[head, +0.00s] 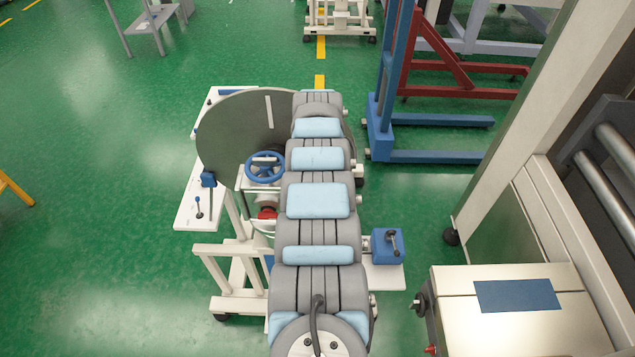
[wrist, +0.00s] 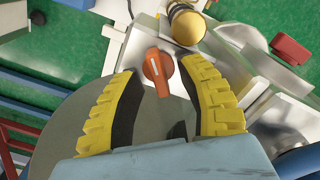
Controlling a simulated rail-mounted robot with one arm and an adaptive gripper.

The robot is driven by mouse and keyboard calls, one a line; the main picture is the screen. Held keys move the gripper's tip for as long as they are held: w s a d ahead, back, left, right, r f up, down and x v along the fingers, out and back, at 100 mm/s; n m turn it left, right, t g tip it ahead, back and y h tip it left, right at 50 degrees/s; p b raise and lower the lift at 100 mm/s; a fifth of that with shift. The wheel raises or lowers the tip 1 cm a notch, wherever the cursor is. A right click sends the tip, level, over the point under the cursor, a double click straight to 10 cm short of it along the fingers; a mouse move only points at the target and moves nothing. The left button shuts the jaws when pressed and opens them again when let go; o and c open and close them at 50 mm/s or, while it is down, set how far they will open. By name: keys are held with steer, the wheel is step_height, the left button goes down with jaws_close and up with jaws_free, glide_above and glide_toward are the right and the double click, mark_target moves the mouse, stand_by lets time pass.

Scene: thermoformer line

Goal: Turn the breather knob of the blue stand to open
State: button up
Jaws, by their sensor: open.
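An orange-red knob (wrist: 157,70) with a raised grip bar sits on a pale plate in the wrist view. It appears between the fingertips of my gripper (wrist: 160,78). The yellow, dark-padded fingers are apart, with a visible gap on each side of the knob. I cannot tell the remaining depth to it. In the head view, my arm covers the middle of a white-framed stand (head: 228,252) with blue fittings, and my gripper is hidden. I cannot make out the orange-red knob there, nor any open or shut marking.
A large grey disc (head: 235,130) and a blue handwheel (head: 265,166) are beside my arm. A blue box with a lever (head: 388,246) is at right. A blue upright frame (head: 383,125) stands behind. A brass-coloured cylinder (wrist: 186,24) is close to the knob. Green floor is clear at left.

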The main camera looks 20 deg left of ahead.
jaws_close()
steer(key=shift+f+m, duration=0.1)
steer(key=shift+m, duration=0.2)
steer(key=shift+m+b, duration=0.5)
steer(key=shift+b, duration=0.1)
steer(key=m+b, duration=0.2)
steer(key=m, duration=0.1)
steer(key=shift+w+d+m, duration=0.1)
steer(key=shift+m, duration=0.3)
steer(key=shift+m+b, duration=0.7)
steer(key=shift+m, duration=0.4)
